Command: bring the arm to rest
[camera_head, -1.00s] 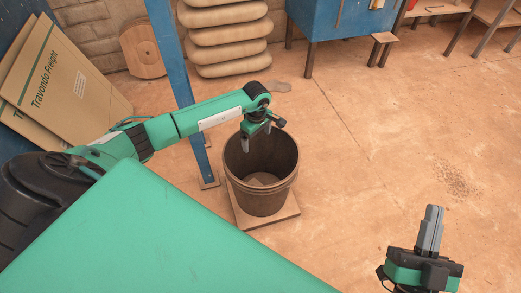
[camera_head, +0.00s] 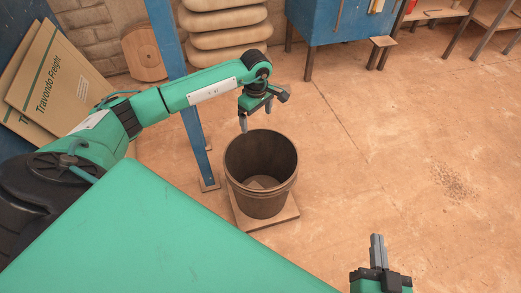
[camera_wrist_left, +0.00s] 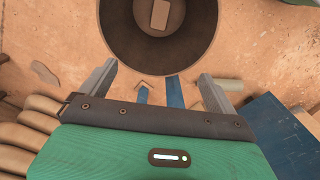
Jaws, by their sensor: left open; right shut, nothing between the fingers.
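My left arm reaches in from the left in the head view. Its gripper (camera_head: 256,119) hangs above the back rim of a dark bucket, fingers pointing down and apart, with nothing between them. In the left wrist view the two fingers (camera_wrist_left: 159,88) are spread wide, with the bucket beyond them. My right gripper (camera_head: 377,250) is at the bottom right of the head view, fingers together and pointing up, holding nothing.
The dark bucket (camera_head: 261,158) stands on a square board (camera_head: 262,221), with a small tan piece (camera_wrist_left: 160,14) inside. A blue post (camera_head: 191,110) stands close behind my left arm. Cardboard sheets (camera_head: 60,80) lean at the left. The floor at the right is clear.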

